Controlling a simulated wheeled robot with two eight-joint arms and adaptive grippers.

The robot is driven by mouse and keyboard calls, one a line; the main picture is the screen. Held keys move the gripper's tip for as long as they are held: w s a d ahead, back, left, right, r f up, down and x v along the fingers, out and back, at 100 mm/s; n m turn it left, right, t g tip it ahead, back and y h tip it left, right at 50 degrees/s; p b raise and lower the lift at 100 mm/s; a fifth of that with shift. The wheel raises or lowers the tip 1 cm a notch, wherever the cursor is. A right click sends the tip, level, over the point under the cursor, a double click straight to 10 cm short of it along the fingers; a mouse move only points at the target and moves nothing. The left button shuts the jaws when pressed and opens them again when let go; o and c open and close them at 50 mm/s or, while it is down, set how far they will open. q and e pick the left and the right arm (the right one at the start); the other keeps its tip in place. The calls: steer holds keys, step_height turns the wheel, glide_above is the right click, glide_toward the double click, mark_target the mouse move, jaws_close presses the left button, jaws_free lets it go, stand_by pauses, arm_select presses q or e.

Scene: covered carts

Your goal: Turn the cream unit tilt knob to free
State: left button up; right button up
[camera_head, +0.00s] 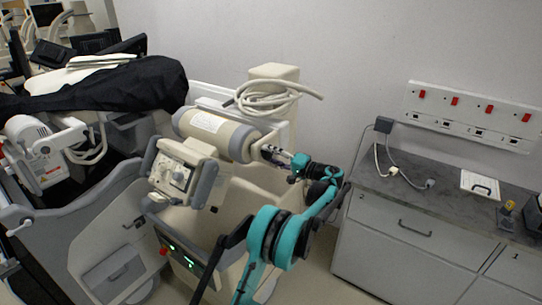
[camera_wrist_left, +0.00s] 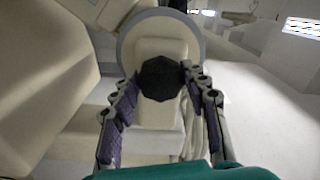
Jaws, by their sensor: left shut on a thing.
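The cream unit (camera_head: 215,135) is a cream cylinder with a grey band, carried on a cart. It also shows in the left wrist view as a round end with a grey rim (camera_wrist_left: 205,45). The tilt knob (camera_wrist_left: 160,79) is a dark, many-sided knob on the cream block at that end. My left gripper (camera_head: 268,150) reaches the cylinder's right end. In the left wrist view its two purple-padded fingers (camera_wrist_left: 159,82) are shut on the knob, one on each side. My right gripper is not in view.
A control box (camera_head: 181,175) with dials hangs before the cylinder. A coiled cream hose (camera_head: 268,100) hangs on the column behind. A cart under a black cover (camera_head: 130,85) stands at left. A grey counter (camera_head: 415,195) with cables and drawers stands at right.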

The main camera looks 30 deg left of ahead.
arm_select(q)
steer(key=o, duration=1.2)
steer(key=shift+c, duration=0.2)
steer(key=d, duration=1.2)
steer(key=shift+s, duration=0.45)
